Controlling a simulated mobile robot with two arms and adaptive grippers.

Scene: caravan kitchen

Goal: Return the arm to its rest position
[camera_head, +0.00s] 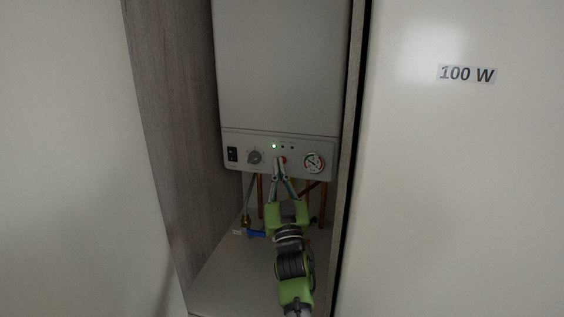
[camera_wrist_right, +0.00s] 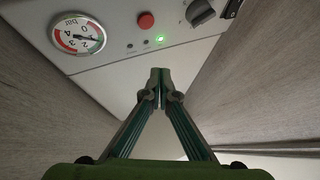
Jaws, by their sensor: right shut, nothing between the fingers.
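My right gripper (camera_head: 280,166) is shut and empty, with its fingertips in front of the lower panel of the white boiler (camera_head: 278,70). In the right wrist view its closed fingertips (camera_wrist_right: 156,76) point at the panel, just below a lit green light (camera_wrist_right: 160,40) and the red button (camera_wrist_right: 146,20). I cannot tell whether the tips touch the panel. In the head view the green light (camera_head: 274,146) shows above the fingers and the red button (camera_head: 284,160) is right beside them. My left gripper is in neither view.
The boiler sits in a narrow niche between a wood-grain side wall (camera_head: 180,120) and a right edge (camera_head: 348,170). A black switch (camera_head: 232,154), a knob (camera_head: 254,157) and a pressure gauge (camera_head: 314,163) are on its panel. Copper pipes and a blue valve (camera_head: 256,233) are below.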

